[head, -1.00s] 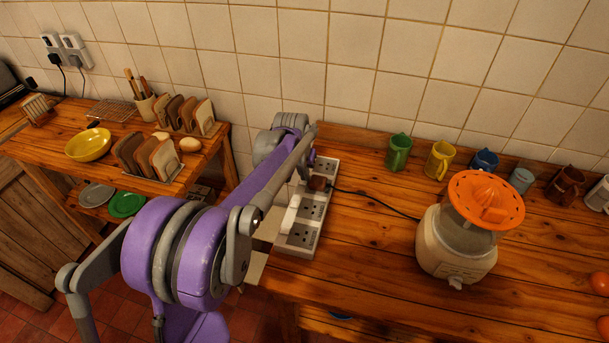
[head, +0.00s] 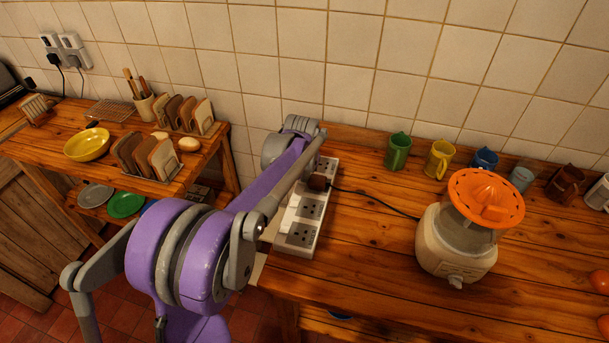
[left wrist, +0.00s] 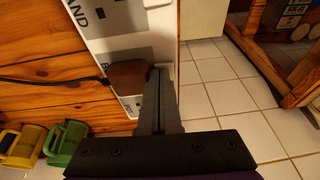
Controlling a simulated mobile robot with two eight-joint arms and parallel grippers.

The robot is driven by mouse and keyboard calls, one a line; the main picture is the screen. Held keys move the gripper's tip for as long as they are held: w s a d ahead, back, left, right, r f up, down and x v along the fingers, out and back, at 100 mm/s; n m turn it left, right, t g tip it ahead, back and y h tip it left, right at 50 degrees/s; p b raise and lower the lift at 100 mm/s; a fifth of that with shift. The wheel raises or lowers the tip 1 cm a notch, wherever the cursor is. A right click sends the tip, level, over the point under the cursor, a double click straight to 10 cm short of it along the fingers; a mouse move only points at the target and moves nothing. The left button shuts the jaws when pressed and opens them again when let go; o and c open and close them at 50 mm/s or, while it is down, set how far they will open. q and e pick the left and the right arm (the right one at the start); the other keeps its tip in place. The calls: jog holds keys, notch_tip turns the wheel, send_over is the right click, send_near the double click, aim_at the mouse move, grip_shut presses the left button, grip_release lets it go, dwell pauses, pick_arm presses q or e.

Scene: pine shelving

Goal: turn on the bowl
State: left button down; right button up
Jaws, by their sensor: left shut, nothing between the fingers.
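A white power strip (head: 297,238) with several sockets lies along the left edge of the wooden counter. A brown plug (head: 318,182) sits in it, with a black cord running to a cream juicer (head: 452,250) with an orange top. In the left wrist view, my left gripper (left wrist: 158,78) is shut and empty, its tips over the strip beside the brown plug (left wrist: 127,79). I cannot tell whether it touches the strip. In the head view my purple left arm hides the gripper. A yellow bowl (head: 88,145) stands on the left table, apart from the strip. My right gripper is out of view.
Several mugs, including a green mug (head: 397,152) and a yellow mug (head: 439,159), stand along the back of the counter. Toast racks (head: 172,172) with bread stand on the left table. A gap separates the two tables. The counter between strip and juicer is mostly clear.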

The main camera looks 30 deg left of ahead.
pick_arm(q)
jog(key=shift+s+a+f, duration=0.15)
jog(key=shift+s+a, duration=0.1)
jog(key=shift+a, duration=0.25)
jog(key=shift+s+a, duration=0.1)
jog(key=shift+a, duration=0.1)
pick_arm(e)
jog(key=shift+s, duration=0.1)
pick_arm(q)
jog(key=r, duration=0.1)
jog(key=r+p, duration=0.1)
jog(key=r, duration=0.1)
jog(key=r+p, duration=0.1)
jog(key=r, duration=0.1)
jog(key=shift+w, duration=0.25)
jog(key=d+v, duration=0.1)
jog(key=v, duration=0.8)
jog(key=shift+d, duration=0.25)
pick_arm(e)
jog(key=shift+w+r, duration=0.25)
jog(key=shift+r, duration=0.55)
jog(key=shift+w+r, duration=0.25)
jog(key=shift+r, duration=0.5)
pick_arm(q)
jog(key=shift+s+r, duration=0.1)
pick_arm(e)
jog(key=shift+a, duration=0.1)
